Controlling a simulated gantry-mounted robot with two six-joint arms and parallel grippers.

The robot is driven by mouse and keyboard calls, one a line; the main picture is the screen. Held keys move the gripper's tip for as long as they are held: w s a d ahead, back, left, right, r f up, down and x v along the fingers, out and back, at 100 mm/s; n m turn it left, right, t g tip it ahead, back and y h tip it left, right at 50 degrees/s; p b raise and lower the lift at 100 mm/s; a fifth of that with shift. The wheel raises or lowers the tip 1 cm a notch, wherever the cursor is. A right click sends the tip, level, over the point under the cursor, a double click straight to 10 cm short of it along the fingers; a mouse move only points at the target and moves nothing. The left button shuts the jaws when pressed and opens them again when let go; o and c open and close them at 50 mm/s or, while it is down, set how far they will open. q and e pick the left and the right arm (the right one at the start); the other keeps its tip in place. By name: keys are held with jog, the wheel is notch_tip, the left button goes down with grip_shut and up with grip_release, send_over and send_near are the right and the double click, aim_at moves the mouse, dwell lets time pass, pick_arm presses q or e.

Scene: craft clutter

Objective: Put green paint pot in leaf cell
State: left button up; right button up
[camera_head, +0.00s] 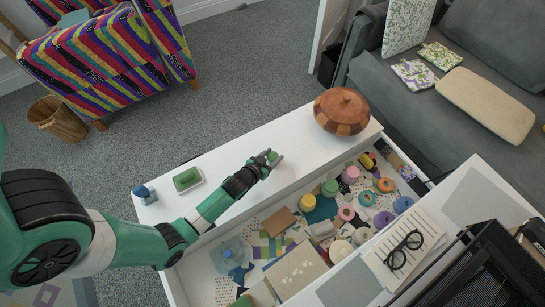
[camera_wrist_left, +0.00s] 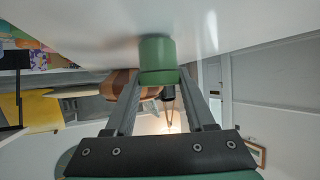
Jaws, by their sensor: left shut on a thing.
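A green paint pot (camera_head: 273,156) is between the fingers of my left gripper (camera_head: 270,160), over the white top near its middle. In the left wrist view the pot (camera_wrist_left: 158,58) is a plain green cylinder, and the left gripper (camera_wrist_left: 160,85) is shut on its sides. The pot's end is close to the white surface; I cannot tell whether it touches. I cannot make out a leaf mark on any cell in these views. My right gripper is not in view.
An open drawer (camera_head: 205,264) holds several coloured pots, paper and boxes. A lidded wooden bowl (camera_head: 341,111) stands right of my gripper on the white top (camera_head: 225,157). A small dish (camera_head: 201,182) with a green block and a blue object (camera_head: 144,193) stand left.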

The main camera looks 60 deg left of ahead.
pick_arm(q)
jog(key=shift+w+f, duration=0.1)
jog(key=shift+f, duration=0.1)
jog(key=o, duration=1.3)
jog(key=shift+r, duration=0.1)
jog(key=shift+o, duration=0.2)
jog(key=shift+r, duration=0.2)
jog(key=p+v, duration=0.4)
jog(key=v, duration=0.8)
jog(key=shift+p, duration=0.3)
